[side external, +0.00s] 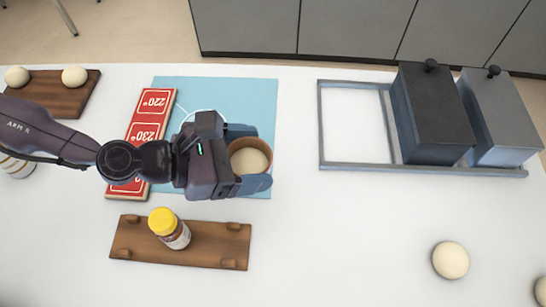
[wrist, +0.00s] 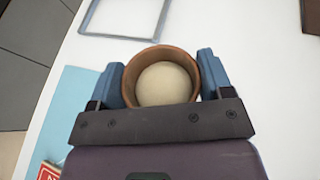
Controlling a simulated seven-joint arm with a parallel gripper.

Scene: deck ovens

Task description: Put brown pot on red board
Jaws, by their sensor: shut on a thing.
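The brown pot (side external: 238,150) is round and open-topped, with a pale dough ball (side external: 251,161) inside it. My gripper (side external: 250,158) has its blue fingers shut on the pot, one on each side. In the wrist view the pot (wrist: 191,62) sits between the two fingers (wrist: 162,82), with the dough ball (wrist: 165,85) filling most of it. In the side view the pot is over the right part of the blue mat; its height cannot be told. The red board (side external: 148,123), marked 220° and 230°, lies left of my gripper, partly hidden by my arm.
The blue mat (side external: 235,92) lies under the red board. A wooden board (side external: 210,240) with a yellow-capped jar (side external: 170,229) is in front. A metal frame (side external: 322,130) with dark bins (side external: 432,115) stands right. A dough ball (side external: 451,260) lies front right. The table's middle is clear.

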